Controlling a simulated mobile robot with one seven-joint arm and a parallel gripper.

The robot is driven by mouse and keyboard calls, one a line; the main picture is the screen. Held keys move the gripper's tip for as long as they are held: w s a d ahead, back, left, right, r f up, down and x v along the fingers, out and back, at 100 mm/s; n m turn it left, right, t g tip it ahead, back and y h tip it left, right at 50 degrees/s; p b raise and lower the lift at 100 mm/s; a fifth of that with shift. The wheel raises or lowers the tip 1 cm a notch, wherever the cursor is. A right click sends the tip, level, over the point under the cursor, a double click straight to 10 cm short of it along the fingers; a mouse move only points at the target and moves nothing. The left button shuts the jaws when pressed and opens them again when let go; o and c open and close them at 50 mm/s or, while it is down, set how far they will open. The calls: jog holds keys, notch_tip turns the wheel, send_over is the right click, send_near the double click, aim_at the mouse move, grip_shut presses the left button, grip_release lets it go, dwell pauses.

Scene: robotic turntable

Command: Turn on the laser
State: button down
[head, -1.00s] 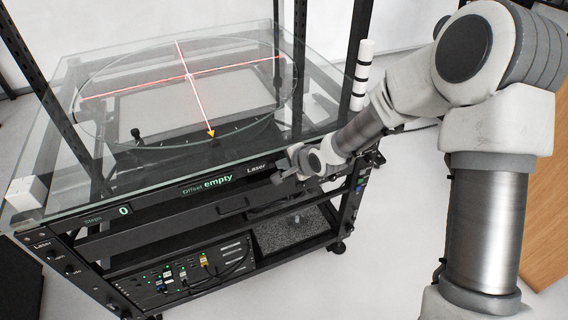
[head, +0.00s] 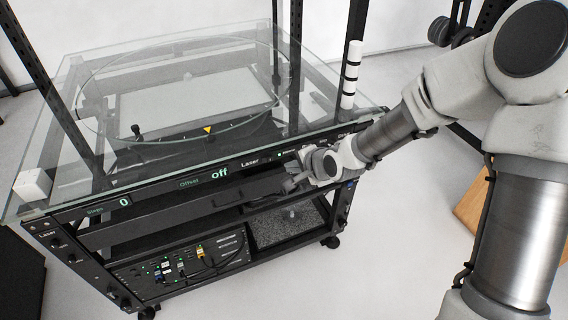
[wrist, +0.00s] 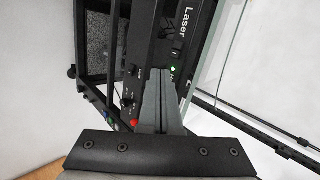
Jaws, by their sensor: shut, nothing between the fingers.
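The turntable's glass disc (head: 185,85) carries a yellow arrow marker, and no red laser lines show on it. The front panel has a "Laser" label (head: 249,163), which also shows in the wrist view (wrist: 185,22). A display (head: 219,173) on the panel reads "off". A small dark switch (wrist: 178,47) sits below the label in the wrist view, near a lit green light (wrist: 173,69). My gripper (head: 287,184) is shut and empty at the front panel, right of the label. In the wrist view its fingertips (wrist: 160,71) are beside the green light; contact cannot be told.
A glass top (head: 75,180) overhangs the panel, with dark uprights rising around it. A white block (head: 33,185) sits at its left corner. A red button (wrist: 134,123) and knobs are close to my fingers. Open floor lies in front.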

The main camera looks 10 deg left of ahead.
jog(key=shift+p+v, duration=0.6)
jog(key=shift+v, duration=1.5)
jog(key=shift+d+f, duration=0.1)
